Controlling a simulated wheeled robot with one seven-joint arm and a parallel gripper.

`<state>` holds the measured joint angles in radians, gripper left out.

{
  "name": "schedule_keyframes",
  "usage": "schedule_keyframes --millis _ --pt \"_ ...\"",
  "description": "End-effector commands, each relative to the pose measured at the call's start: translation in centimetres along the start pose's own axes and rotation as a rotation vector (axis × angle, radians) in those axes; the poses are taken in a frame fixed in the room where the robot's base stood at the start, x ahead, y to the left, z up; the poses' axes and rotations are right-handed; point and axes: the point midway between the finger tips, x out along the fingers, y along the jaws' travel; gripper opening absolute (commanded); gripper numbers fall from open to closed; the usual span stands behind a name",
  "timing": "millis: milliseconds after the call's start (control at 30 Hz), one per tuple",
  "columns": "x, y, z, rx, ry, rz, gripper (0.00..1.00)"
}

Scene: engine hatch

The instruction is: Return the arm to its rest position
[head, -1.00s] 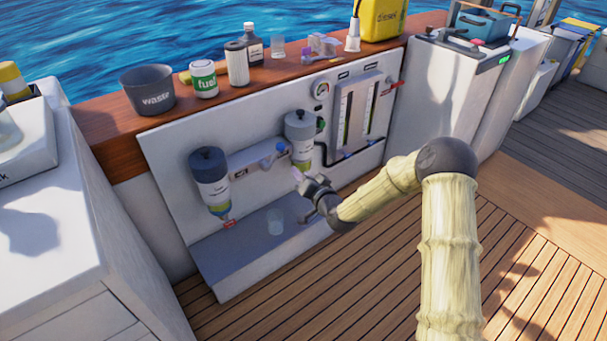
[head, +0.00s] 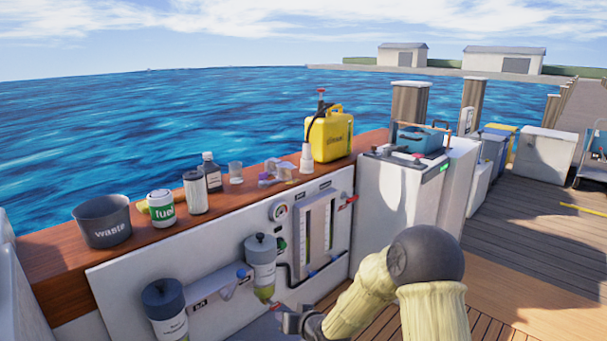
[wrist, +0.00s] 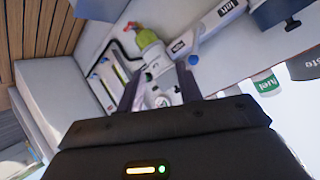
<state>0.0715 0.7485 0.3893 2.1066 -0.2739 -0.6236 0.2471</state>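My gripper (head: 291,320) is low in the head view, in front of the white engine panel (head: 215,318) and just below the right filter (head: 262,262). Its fingers are small there. The wrist view shows the two dark fingers (wrist: 160,72) spread apart with nothing held between them. Beyond them, that view shows the panel tilted, with a green-bottomed filter bowl (wrist: 147,40) and a blue valve knob (wrist: 193,60). My arm is bent, with its dark elbow at the lower right of the head view.
The wooden ledge (head: 60,262) holds a waste bucket (head: 103,222), a fuel can (head: 161,208), bottles, cups and a yellow jug (head: 331,135). A left filter (head: 165,308) hangs on the panel. A white cabinet (head: 395,195) stands right of it. Open deck lies at right.

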Motion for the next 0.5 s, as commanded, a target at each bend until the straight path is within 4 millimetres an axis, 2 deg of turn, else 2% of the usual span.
schedule_keyframes --millis 33,167,300,500 --pt "-1.8 0.7 0.0 -0.028 -0.042 0.046 0.36" --pt "-6.3 2.9 0.9 -0.072 -0.159 0.163 0.36" --pt "-11.9 4.8 2.1 -0.088 -0.282 0.283 0.36" --pt "-20.2 6.4 4.4 -0.056 -0.442 0.414 0.36"
